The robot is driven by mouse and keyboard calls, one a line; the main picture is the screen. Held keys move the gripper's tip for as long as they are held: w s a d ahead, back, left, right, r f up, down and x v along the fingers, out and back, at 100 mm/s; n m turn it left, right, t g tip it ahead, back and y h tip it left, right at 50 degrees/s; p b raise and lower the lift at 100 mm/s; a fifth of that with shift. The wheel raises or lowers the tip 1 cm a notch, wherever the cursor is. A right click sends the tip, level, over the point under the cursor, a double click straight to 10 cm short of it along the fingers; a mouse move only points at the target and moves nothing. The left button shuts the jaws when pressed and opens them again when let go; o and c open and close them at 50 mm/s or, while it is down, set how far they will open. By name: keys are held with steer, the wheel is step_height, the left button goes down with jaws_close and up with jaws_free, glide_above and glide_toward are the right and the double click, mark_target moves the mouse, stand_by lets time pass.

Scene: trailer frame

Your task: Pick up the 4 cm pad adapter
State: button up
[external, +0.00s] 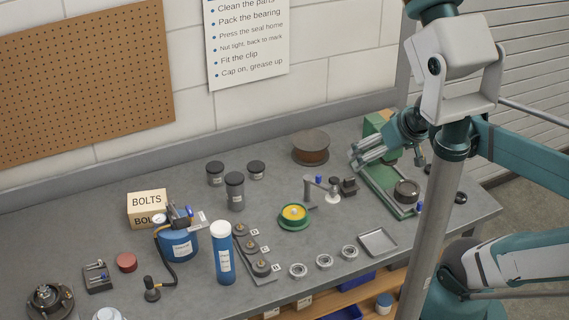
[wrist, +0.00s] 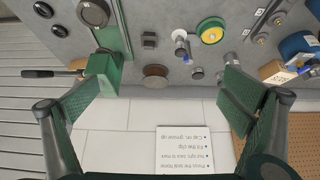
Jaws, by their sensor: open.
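No thing is labelled as the 4 cm pad adapter, and I cannot tell which part it is. Two dark round discs lie on the bench at the right; one disc (external: 460,198) shows in the external view, and both discs (wrist: 43,9) (wrist: 57,30) show at the wrist view's upper left. A small dark block (external: 349,186) sits near the bench middle, also in the wrist view (wrist: 149,40). My gripper (external: 358,158) is open and empty above the back right of the bench, apart from these parts. Its two green-padded fingers (wrist: 168,88) are spread wide in the wrist view.
A green press or vise (external: 385,190) stands close to my gripper, with a dark round part on it. A brown spool (external: 310,147) is behind, near the wall. Several rings, a metal tray (external: 377,242), a blue cylinder (external: 222,255) and jars crowd the bench.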

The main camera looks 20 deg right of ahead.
steer(key=c, duration=1.5)
steer(key=shift+w+r, duration=0.1)
steer(key=m+g+h+p, duration=0.1)
steer(key=m+g, duration=0.6)
steer(key=m, duration=1.1)
glide_above(252, 166)
steer(key=f, duration=2)
steer(key=shift+s+d, duration=0.25)
steer(key=shift+w+a+f, duration=0.2)
steer(key=shift+a+f, duration=0.1)
steer(key=shift+f, duration=0.2)
